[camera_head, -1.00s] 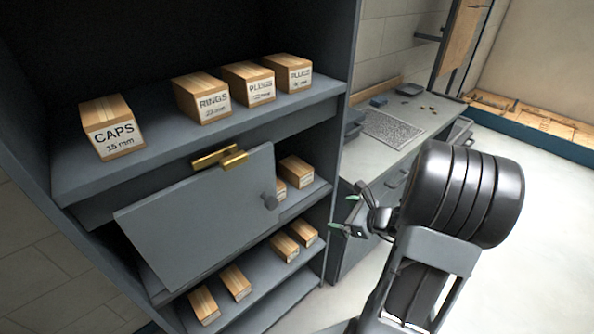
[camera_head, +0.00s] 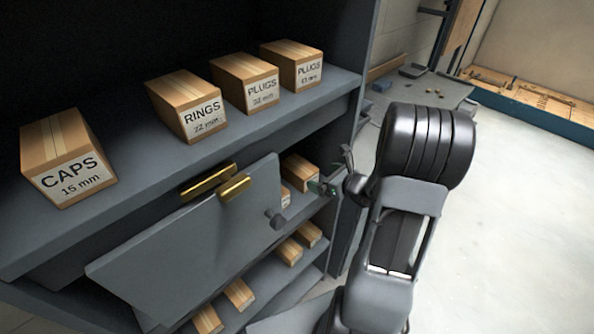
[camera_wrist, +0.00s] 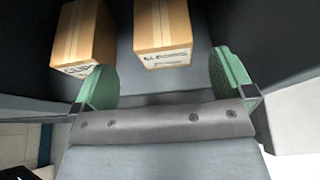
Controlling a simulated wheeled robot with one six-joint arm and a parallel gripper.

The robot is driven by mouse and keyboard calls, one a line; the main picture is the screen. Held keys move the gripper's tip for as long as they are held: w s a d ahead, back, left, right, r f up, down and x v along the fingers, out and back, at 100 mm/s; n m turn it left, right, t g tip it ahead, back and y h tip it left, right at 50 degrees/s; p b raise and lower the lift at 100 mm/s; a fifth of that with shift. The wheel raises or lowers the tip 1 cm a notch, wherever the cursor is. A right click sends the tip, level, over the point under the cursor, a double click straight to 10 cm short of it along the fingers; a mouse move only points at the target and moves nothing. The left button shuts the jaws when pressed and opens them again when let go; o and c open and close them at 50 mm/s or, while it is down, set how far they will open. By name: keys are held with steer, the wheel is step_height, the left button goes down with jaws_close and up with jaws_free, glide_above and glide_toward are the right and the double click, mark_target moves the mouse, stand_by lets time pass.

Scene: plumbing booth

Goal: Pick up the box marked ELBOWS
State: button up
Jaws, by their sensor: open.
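In the wrist view, a cardboard box (camera_wrist: 163,27) with a white label lies ahead, between the lines of my two fingers. Its small, blurred print seems to read ELBOWS. My gripper (camera_wrist: 165,78) is open and empty, with green pads short of the box. A second box (camera_wrist: 84,34) stands to the left, its label partly covered by the left finger. In the head view, my gripper (camera_head: 333,172) is at the right side of the middle shelf, close to a box (camera_head: 299,172) there. Another box beside it is mostly hidden by the flap door.
A grey flap door (camera_head: 190,250) with brass hinges and a knob hangs ajar before the middle shelf. Boxes marked CAPS (camera_head: 62,160), RINGS (camera_head: 187,105) and PLUGS (camera_head: 246,82) stand on the upper shelf. Several boxes lie below. Open floor is at right.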

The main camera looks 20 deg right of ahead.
mark_target(309, 173)
steer(key=x, duration=0.4)
steer(key=shift+d, duration=0.25)
steer(key=shift+p+x, duration=0.85)
steer(key=shift+x, duration=1.95)
steer(key=shift+s+f, duration=0.1)
steer(key=shift+f, duration=0.05)
steer(key=c, duration=1)
